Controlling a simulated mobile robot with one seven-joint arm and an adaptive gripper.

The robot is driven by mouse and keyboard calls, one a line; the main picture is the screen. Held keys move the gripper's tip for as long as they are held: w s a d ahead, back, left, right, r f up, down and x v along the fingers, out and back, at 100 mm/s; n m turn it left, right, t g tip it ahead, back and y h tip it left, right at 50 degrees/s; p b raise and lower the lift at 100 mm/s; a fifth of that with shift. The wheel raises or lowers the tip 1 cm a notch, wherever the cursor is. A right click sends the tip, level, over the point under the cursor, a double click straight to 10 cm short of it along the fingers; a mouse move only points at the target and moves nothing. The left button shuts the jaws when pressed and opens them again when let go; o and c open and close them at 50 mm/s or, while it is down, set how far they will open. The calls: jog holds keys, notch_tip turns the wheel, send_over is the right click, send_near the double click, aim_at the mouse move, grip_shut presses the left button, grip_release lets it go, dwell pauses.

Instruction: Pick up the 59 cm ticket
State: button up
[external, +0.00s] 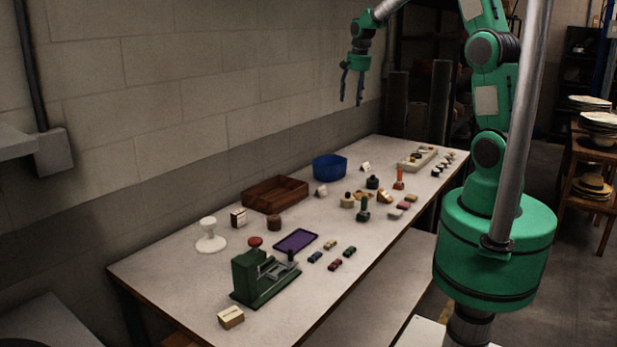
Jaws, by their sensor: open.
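My gripper (351,99) hangs high above the back of the long table, near the wall, with its fingers pointing down. It is open and holds nothing. No ticket can be told by its 59 cm marking; print is too small to read. One small pale card (321,191) stands in front of the blue bowl, and another pale card (365,167) stands right of it. Small coloured blocks (335,265) lie in a group at the front right of the purple tray. More small pieces (396,213) lie near the right edge. My gripper is far above all of these.
The table (185,285) holds a green press (262,278), a purple tray (296,241), a wooden box (275,194), a blue bowl (330,167), a white stand (208,236) and several stamp-like tools. A pale tray (417,158) stands at the far end. The front right tabletop is clear.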

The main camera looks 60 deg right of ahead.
jog(key=w+d+f+m+g+p, duration=0.1)
jog(key=w+d+f+m+p, duration=0.2)
jog(key=d+f, duration=0.85)
jog(key=m, duration=0.4)
send_over(366, 166)
notch_tip(366, 166, down, 13)
jog(key=shift+r+g+y, duration=0.2)
jog(key=shift+g+y, duration=0.2)
notch_tip(366, 166, down, 8)
jog(key=shift+f, duration=0.3)
jog(key=shift+f, duration=0.1)
jog(key=shift+d+f, duration=0.15)
jog(key=shift+f, duration=1.15)
jog(key=shift+d+f, duration=0.15)
jog(key=shift+f, duration=1.1)
